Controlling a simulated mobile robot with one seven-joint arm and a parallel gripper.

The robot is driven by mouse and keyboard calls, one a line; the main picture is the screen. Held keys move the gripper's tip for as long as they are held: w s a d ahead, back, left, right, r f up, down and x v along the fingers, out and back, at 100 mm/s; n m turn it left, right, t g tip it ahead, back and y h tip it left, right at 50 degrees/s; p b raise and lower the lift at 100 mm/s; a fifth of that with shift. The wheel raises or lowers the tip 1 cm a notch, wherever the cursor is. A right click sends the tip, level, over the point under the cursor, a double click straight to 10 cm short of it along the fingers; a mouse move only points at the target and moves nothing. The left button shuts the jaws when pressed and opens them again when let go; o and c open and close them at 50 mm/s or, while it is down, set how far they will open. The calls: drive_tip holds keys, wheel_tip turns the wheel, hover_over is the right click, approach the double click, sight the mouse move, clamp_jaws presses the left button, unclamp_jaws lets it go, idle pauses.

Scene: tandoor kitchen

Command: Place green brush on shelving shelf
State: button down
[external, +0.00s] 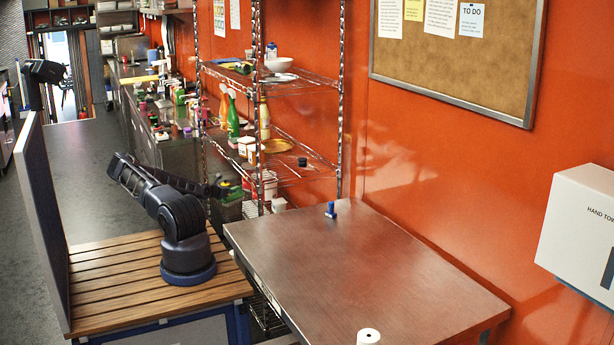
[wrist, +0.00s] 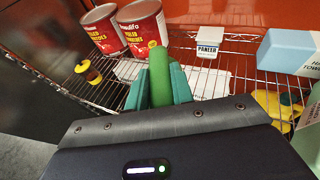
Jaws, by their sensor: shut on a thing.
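My gripper (wrist: 160,88) is shut on the green brush (wrist: 160,70); in the wrist view its green handle stands up between the two teal fingers. The rest of the brush is hidden. A wire shelf (wrist: 215,84) of the shelving lies beyond and below the fingers. In the external view my arm reaches right from its base, and my gripper (external: 226,187) is at the left front edge of the shelving (external: 318,173), around a lower level. The brush is too small to make out clearly there.
Bare wire shows mid-shelf. A metal table (external: 350,265) stands right of my base.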

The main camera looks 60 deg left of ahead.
drive_tip(key=shift+w+d+f+m+h, duration=0.45)
drive_tip(key=shift+w+f+m+h, duration=0.05)
drive_tip(key=shift+w, duration=0.25)
drive_tip(key=w+d+f+m+t+h, duration=0.1)
drive_tip(key=w+d+f+m+h, duration=0.1)
drive_tip(key=w+d+m+h, duration=0.25)
drive_tip(key=shift+h, duration=0.45)
drive_tip(key=shift+w+a+f, duration=0.1)
drive_tip(key=shift+w+f, duration=0.05)
drive_tip(key=shift+f, duration=0.9)
drive_tip(key=shift+w+a+f, duration=0.15)
drive_tip(key=shift+f, duration=0.95)
drive_tip(key=shift+w+a+f, duration=0.1)
drive_tip(key=shift+w+f, duration=0.05)
drive_tip(key=shift+f, duration=0.9)
drive_tip(key=shift+f, duration=0.55)
drive_tip(key=c, duration=1.1)
unclamp_jaws()
drive_tip(key=shift+s, duration=0.15)
